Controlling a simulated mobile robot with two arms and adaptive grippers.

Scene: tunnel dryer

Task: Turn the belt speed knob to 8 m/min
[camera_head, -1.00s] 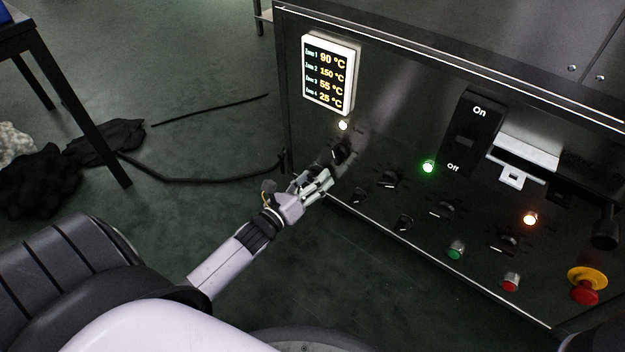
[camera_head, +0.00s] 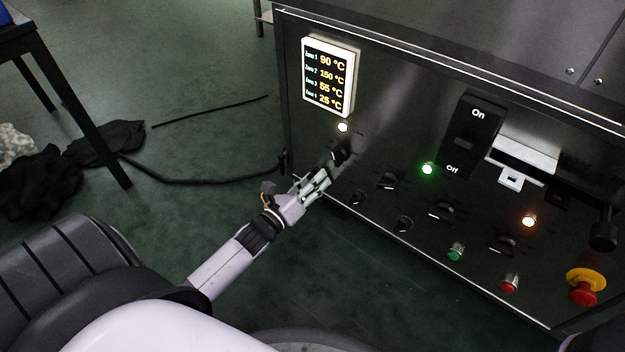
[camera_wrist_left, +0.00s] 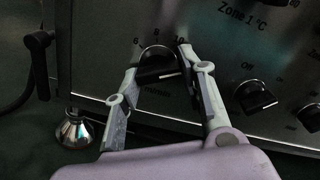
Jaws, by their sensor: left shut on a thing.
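The belt speed knob (camera_wrist_left: 158,62) is a dark round knob on the dryer's metal front panel, with the numbers 6 and 10 readable above it. Where it points cannot be read, as my fingers and shadow cover part of it. My left gripper (camera_wrist_left: 160,66) is shut on the knob, with one finger on each side. In the head view my left gripper (camera_head: 323,176) reaches the left part of the panel, below a lit white lamp (camera_head: 343,127). The fingertips and the knob are dark there. My right gripper is not in view.
Other dark knobs (camera_head: 440,210) sit to the right, one marked Off (camera_wrist_left: 255,96) close to my fingers. A temperature display (camera_head: 328,75), an On/Off switch (camera_head: 471,135) and a red emergency stop (camera_head: 583,292) are on the panel. The floor left of the dryer is mostly clear, with a cable (camera_head: 205,182).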

